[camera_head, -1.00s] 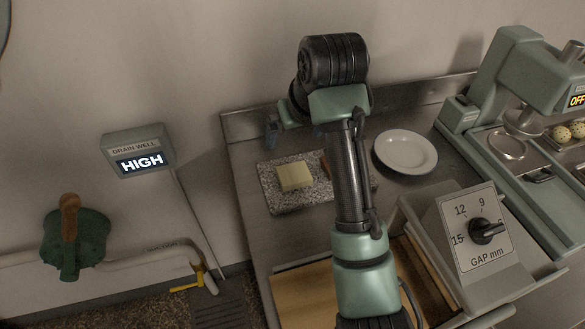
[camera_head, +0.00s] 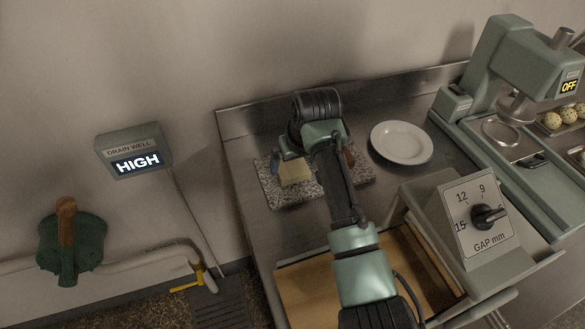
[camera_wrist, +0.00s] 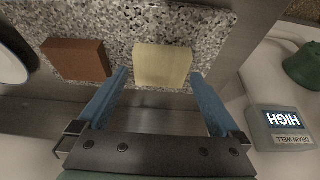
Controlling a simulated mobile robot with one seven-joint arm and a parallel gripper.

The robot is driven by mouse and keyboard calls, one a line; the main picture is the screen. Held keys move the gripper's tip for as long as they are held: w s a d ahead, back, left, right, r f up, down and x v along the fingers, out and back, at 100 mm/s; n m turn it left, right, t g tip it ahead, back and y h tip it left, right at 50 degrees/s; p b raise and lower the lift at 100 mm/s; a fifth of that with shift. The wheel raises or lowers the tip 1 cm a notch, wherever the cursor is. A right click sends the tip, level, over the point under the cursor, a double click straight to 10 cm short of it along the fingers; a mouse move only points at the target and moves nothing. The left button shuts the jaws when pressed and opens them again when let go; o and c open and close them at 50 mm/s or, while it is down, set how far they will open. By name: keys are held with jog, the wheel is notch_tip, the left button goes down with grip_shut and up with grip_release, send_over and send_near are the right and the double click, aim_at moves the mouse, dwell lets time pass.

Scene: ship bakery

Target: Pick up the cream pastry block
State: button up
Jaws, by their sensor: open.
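The cream pastry block (camera_head: 295,173) lies on a speckled stone slab (camera_head: 285,196) on the steel counter. In the wrist view the cream block (camera_wrist: 162,66) sits just beyond and between the fingertips. My gripper (camera_wrist: 172,73) is open and empty, its two blue fingers apart. In the head view my gripper (camera_head: 282,152) is above the slab at the cream block's far side, and partly covers it. A brown block (camera_wrist: 78,60) lies on the same slab beside the cream one. In the head view it is mostly hidden behind my arm (camera_head: 350,155).
A white plate (camera_head: 401,142) stands right of the slab. A machine with a gap dial (camera_head: 487,216) and a green press (camera_head: 510,80) stand further right. A wooden board (camera_head: 305,290) is at the front. The wall carries a drain well display (camera_head: 136,160) on the left.

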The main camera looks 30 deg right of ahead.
jog(key=shift+x, duration=0.75)
jog(key=shift+a, duration=0.1)
jog(key=c, duration=1.2)
